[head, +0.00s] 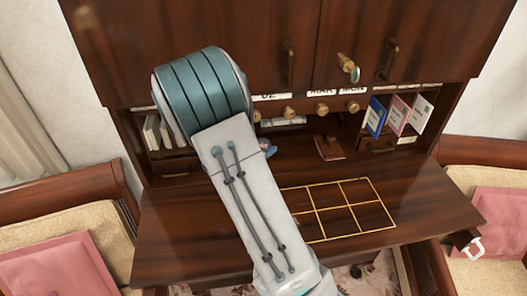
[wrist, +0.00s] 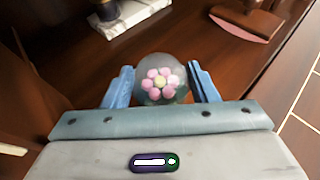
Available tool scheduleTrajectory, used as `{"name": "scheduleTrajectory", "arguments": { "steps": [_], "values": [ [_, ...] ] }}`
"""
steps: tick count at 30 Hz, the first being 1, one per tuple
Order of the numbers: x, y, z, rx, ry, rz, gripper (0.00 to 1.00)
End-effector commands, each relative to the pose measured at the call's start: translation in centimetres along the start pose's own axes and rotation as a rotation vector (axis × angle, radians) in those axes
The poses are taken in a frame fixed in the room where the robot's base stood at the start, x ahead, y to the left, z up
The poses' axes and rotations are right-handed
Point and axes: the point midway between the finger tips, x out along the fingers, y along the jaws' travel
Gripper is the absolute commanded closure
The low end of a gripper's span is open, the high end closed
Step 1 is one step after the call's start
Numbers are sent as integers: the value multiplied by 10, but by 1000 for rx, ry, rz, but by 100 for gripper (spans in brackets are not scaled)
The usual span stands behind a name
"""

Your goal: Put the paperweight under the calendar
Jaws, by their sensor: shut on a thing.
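The paperweight (wrist: 160,82) is a clear glass dome with a pink flower inside. In the wrist view it sits between the two blue fingers of my gripper (wrist: 163,88), which is shut on it. In the head view my arm hides the paperweight, and only a bit of blue finger (head: 269,149) shows beside the arm, over the desk's back part. The calendar (head: 322,91) is a row of white cards reading 02, MAR and MON with brass knobs below, along the top of the desk niche. My arm covers its left end. I cannot tell whether the paperweight touches the wood.
A reddish-brown blotter (head: 329,148) stands right of my gripper. A pale slab (wrist: 132,16) with a dark object lies ahead in the niche. Colored booklets (head: 396,115) stand at right. The desktop (head: 400,185) with its gold grid is clear. Two chairs with pink cushions flank the desk.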

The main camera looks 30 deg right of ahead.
Motion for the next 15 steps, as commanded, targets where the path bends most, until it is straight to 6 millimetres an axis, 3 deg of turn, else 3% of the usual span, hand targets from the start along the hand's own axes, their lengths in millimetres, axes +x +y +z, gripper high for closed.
{"name": "scheduleTrajectory", "arguments": {
  "steps": [2, 9, 15],
  "values": [
    [11, -2, 6, -1, -1, -5, 83],
    [19, -1, -22, -3, -1, -3, 83],
    [22, -1, -28, 1, -2, -1, 83]
  ]
}}
